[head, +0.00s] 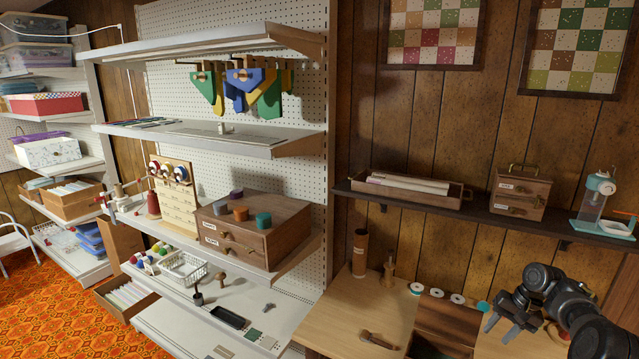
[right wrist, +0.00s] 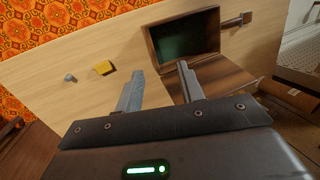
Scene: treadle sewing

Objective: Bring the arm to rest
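My right arm comes in from the lower right of the head view, with its dark gripper (head: 510,314) above the right part of the wooden table (head: 350,312). In the right wrist view the two fingers of this gripper (right wrist: 160,88) stand apart with nothing between them. They point over the light wooden tabletop (right wrist: 120,52), towards an open dark compartment with a green inside (right wrist: 205,42). My left gripper and left arm do not show.
White spools (head: 437,293) and a brown cylinder (head: 360,254) stand at the table's back. A wall shelf (head: 480,216) holds a tray, a small drawer box (head: 518,191) and a glass dispenser (head: 594,200). White shelving stands left.

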